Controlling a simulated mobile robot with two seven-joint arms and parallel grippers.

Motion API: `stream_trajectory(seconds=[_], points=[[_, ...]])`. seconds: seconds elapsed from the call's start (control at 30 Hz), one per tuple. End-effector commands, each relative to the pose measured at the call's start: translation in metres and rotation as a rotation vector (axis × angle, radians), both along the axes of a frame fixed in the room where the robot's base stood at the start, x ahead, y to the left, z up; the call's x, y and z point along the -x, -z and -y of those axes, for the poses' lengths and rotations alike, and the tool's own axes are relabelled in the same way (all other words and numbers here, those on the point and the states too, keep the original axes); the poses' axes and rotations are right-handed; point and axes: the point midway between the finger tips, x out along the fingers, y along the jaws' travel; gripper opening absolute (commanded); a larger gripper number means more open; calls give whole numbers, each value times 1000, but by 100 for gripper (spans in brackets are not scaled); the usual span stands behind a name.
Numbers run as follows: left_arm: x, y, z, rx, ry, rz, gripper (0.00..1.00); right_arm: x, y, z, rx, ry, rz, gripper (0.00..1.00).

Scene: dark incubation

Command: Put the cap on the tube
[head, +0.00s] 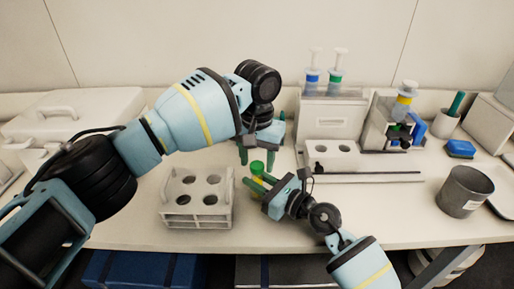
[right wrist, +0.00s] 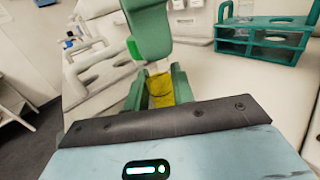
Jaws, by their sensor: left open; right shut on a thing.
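In the head view the green cap (head: 257,167) is at the upper end of the tube with yellow contents (head: 258,180); I cannot tell whether it is seated. The right wrist view shows the yellow part (right wrist: 160,90) between green fingers and a bright green piece (right wrist: 134,48), likely the cap, above it. My right gripper (head: 260,187) is shut on the tube, over the bench right of the rack. My left gripper (head: 259,150) is open just above and around the cap, pointing down. One of its green fingers (right wrist: 152,18) shows large in the wrist view.
Behind are a white holed block (head: 330,150) and a rod on the bench. A grey beaker (head: 464,190) and a blue block (head: 461,148) are at right.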

Motion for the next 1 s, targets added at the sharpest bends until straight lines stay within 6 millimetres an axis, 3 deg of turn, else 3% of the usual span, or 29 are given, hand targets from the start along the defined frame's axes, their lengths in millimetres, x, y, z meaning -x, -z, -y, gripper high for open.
stream_trajectory(seconds=[0.37,0.73,0.87,1.0], points=[[0,5,0,-1,0,-1,48,0,0,0,0,0,0,0],[0,4,0,-1,0,0,2,0,0,0,0,0,0,0],[0,4,0,0,23,-1,2,0,0,0,0,0,0,0],[0,5,0,1,163,-1,2,0,0,0,0,0,0,0]])
